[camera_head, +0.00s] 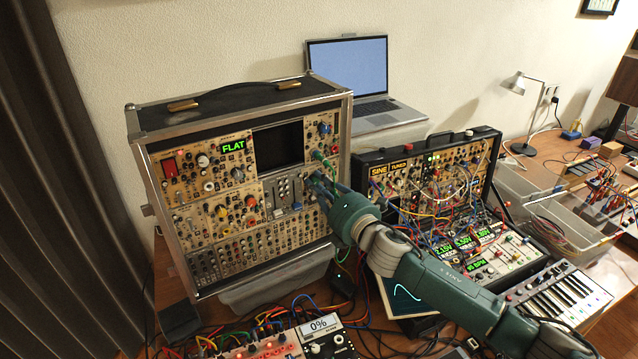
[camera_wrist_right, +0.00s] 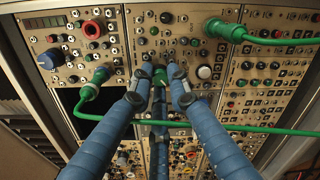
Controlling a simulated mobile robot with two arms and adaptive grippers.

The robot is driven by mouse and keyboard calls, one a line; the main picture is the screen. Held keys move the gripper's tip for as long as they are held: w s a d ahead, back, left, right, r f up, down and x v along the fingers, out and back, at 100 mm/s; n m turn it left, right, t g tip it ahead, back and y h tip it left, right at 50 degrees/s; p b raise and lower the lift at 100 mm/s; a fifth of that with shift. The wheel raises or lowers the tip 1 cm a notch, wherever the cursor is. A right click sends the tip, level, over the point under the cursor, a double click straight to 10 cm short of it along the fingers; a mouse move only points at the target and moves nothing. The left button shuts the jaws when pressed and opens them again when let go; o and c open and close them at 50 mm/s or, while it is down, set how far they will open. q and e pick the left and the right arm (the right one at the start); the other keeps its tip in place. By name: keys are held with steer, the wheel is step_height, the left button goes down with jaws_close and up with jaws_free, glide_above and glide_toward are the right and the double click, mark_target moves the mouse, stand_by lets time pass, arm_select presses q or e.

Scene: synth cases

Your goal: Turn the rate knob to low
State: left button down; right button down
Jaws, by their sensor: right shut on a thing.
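The tall synth case (camera_head: 235,265) stands at the left in the head view, its panel full of knobs and jacks. My right gripper (camera_head: 317,182) reaches to the right side of this panel. In the right wrist view its blue fingers (camera_wrist_right: 160,80) close around a small green knob (camera_wrist_right: 160,74), partly hidden between the fingertips. Its label and pointer cannot be read. A display (camera_head: 233,146) on the case reads FLAT. My left gripper is not in view.
Green cable plugs (camera_wrist_right: 90,92) stick out near my fingers, and a green cable (camera_wrist_right: 240,130) passes by them. A second, lower synth case (camera_head: 480,142) full of patch cables stands to the right. A laptop (camera_head: 350,70) is behind. A small keyboard (camera_head: 560,292) lies at the front right.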

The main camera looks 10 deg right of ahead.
steer(key=shift+s+a+f+n, duration=0.15)
steer(key=shift+f+n, duration=0.2)
steer(key=shift+n, duration=0.15)
steer(key=c, duration=1.7)
jaws_free()
steer(key=shift+o, duration=0.2)
steer(key=shift+r, duration=0.15)
steer(key=v, duration=1.2)
steer(key=shift+a, duration=0.1)
